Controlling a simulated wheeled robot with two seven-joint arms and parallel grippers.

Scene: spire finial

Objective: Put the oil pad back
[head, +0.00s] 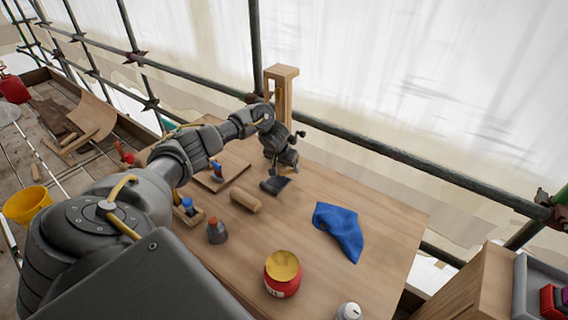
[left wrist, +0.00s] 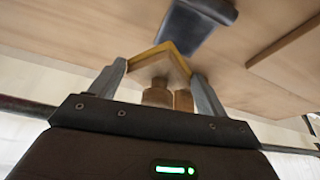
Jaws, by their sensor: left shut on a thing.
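My left gripper (head: 287,193) is low over the far part of the wooden table. In the left wrist view the gripper (left wrist: 160,82) is shut on a pale, yellow-edged piece, which appears to be the oil pad (left wrist: 165,56). Round wooden parts show behind it between the fingers. In the head view the wrist largely hides the held piece. A dark grey slab (head: 275,184) is right beside the fingertips; it also shows beyond them in the left wrist view (left wrist: 198,22). I cannot tell whether the slab touches the pad. My right gripper is not in view.
A wooden roller (head: 245,200), a small grey bottle (head: 217,231), a red tin (head: 283,275) and a blue cloth (head: 340,231) lie on the table (head: 385,213). A wooden post (head: 283,95) and scaffold rail stand behind. The table is clear between roller and cloth.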

